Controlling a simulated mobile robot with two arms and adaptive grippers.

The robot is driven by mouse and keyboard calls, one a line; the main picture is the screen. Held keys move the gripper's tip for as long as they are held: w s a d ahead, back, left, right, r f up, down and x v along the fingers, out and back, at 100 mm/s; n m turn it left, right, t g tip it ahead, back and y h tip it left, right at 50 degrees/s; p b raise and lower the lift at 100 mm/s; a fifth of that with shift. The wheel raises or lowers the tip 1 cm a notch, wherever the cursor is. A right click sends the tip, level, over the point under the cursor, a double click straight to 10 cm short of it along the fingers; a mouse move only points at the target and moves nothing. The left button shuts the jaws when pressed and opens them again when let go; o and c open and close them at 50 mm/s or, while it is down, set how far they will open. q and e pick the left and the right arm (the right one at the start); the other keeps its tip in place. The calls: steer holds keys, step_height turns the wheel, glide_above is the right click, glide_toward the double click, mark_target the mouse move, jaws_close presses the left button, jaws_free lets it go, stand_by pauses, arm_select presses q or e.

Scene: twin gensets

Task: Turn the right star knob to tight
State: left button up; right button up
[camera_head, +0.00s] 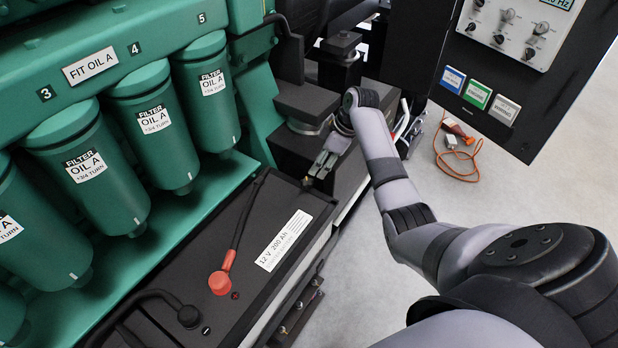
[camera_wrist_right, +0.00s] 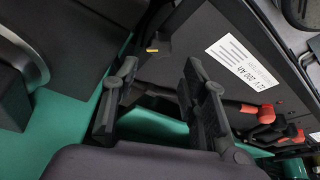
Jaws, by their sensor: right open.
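My right gripper (camera_head: 322,164) is at the far end of the black battery box (camera_head: 200,297), beside the green engine. In the wrist view the right gripper (camera_wrist_right: 160,88) is open, its two dark fingers apart with nothing between them. A small dark fitting with a yellow patch (camera_wrist_right: 152,48) stands on the battery top just beyond the fingertips. It also shows by the gripper in the head view (camera_head: 307,182). I cannot tell whether this fitting is the star knob; no clear star shape shows. My left gripper is not in view.
Several green oil filters (camera_head: 154,140) line the engine's side at the left. A red terminal cap (camera_head: 219,283) with a cable sits on the battery. A black control panel (camera_head: 505,62) stands at upper right. An orange cable (camera_head: 459,172) lies on the open grey floor.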

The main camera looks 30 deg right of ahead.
mark_target(308, 181)
steer(key=x, duration=0.8)
steer(key=shift+w+f, duration=0.1)
steer(key=shift+f, duration=0.05)
steer(key=c, duration=0.9)
steer(key=shift+o, duration=0.2)
